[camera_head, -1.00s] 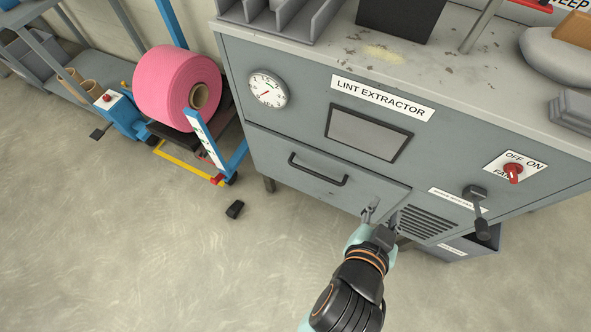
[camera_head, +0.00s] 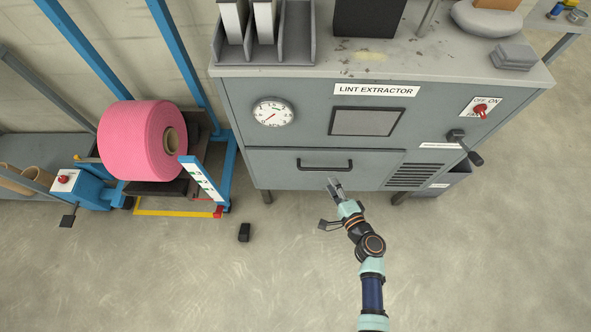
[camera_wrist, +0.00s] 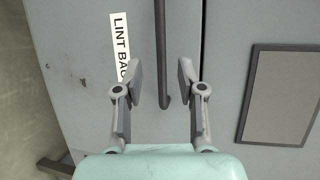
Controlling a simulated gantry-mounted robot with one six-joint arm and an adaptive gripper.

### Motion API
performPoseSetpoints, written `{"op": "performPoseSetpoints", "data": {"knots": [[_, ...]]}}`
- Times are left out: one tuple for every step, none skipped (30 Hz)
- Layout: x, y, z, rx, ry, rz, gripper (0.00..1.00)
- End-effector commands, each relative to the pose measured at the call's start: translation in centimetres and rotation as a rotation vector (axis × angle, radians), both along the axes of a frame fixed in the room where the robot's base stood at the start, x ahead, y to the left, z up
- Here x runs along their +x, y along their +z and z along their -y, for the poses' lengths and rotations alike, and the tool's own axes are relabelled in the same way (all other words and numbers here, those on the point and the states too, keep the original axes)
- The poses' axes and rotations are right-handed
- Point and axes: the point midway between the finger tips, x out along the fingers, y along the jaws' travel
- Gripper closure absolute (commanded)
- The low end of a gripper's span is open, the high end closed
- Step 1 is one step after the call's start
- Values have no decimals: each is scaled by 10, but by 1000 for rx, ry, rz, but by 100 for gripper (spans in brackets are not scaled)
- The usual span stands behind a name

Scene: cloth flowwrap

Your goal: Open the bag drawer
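The bag drawer (camera_head: 275,172) is the wide grey front low on the lint extractor; it looks shut. Its dark bar handle (camera_head: 325,168) runs across the upper middle of the front. In the wrist view the handle (camera_wrist: 161,50) stands upright in the picture, and its near end lies between the two fingers. A "LINT BAG" label (camera_wrist: 121,45) shows on the drawer front (camera_wrist: 75,75), partly cut off by the left finger. My gripper (camera_head: 334,184) is open and empty, just below the handle in the head view. In the wrist view my gripper's fingers (camera_wrist: 160,82) stand apart either side of the handle, with no clear contact.
A pink roll (camera_head: 135,140) on a blue lift stands left. Floor in front is mostly clear.

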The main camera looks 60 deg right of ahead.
Motion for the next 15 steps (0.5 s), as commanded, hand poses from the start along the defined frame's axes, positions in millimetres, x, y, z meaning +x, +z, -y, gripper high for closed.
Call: {"op": "performPoseSetpoints", "data": {"knots": [[2,-1,1,-2,2,0,61],[4,-1,2,-3,3,1,61],[8,-2,4,-3,4,1,61],[12,-4,7,-4,5,0,61],[17,-5,10,-4,6,0,61],[23,-6,13,-4,7,1,61],[28,-8,17,-4,7,1,61],[33,-9,20,-4,7,1,61],[40,-10,24,-4,7,1,61],[44,-11,27,-4,8,2,61],[49,-12,30,-4,8,2,61],[53,-13,33,-4,7,1,61],[56,-14,35,-4,7,1,61],[59,-14,37,-4,7,1,61],[62,-14,39,-4,7,1,61]]}}
